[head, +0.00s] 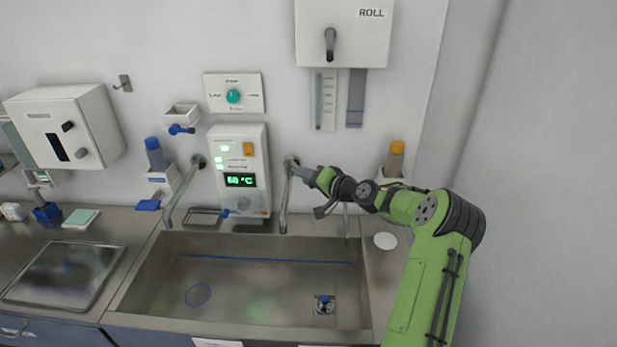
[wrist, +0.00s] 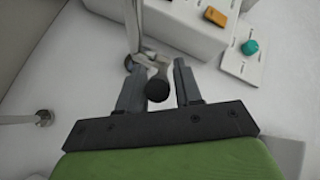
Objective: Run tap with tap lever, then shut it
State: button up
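The right-hand wall tap (head: 284,205) has a grey spout reaching down over the sink (head: 250,285). My gripper (head: 305,175) is at this tap's wall mount, beside the top of the spout. In the wrist view my gripper (wrist: 160,85) is open, with a dark round knob (wrist: 157,89) between its two fingers. The knob seems to be the end of the tap lever (wrist: 148,62). It looks closer to the left finger, with a clear gap to the right finger. I cannot make out running water.
A second tap (head: 182,190) stands to the left. A control panel (head: 240,170) reading 60 °C hangs between the taps. A roll dispenser (head: 343,35) hangs above.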

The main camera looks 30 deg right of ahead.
grip_shut()
